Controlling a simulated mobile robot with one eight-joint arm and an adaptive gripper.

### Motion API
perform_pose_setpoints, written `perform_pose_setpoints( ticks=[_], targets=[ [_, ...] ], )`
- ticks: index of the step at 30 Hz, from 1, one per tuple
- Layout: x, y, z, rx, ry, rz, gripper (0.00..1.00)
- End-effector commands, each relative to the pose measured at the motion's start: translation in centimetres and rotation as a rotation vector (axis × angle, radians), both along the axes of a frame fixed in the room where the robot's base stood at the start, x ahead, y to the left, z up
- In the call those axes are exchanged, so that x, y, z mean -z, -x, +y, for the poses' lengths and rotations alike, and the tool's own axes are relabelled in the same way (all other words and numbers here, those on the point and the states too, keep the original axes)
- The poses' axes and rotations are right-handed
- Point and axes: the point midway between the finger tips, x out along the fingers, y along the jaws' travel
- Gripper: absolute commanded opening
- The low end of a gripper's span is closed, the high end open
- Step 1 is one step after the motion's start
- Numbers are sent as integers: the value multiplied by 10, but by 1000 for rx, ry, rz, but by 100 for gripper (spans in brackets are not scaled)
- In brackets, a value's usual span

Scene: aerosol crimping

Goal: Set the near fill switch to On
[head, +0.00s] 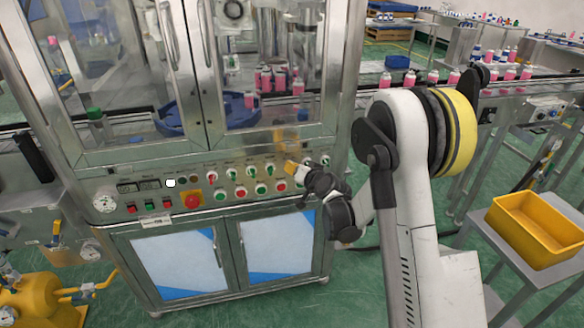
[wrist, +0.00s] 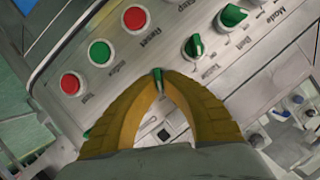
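My gripper's two yellow fingers (wrist: 157,84) arch together in the wrist view, their tips close on both sides of a green switch knob (wrist: 157,73). Only a narrow strip of this knob shows between the tips; its base and label are hidden, so I cannot read whether it is the near fill switch or its setting. In the head view my gripper (head: 291,167) is at the right part of the control panel (head: 155,208), in front of the upper row of switches. Other green knobs, one close by (wrist: 195,45) and one farther (wrist: 233,15), lie in line with it.
Red (wrist: 135,18) and green (wrist: 100,52) push buttons sit beside the switch row. A red emergency stop (head: 192,201) is farther left on the panel. Glass cabinet doors (head: 180,60) rise above it. A yellow bin (head: 535,225) stands on a side table at right.

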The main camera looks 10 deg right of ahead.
Motion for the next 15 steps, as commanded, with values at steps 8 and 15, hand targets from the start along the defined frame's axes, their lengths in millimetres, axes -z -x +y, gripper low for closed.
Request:
perform_pose_setpoints(
  ticks=[8, 15],
  targets=[
    [0, 0, 0, 0, 1, 0, 30],
    [0, 0, 0, 0, 1, 0, 30]
  ],
)
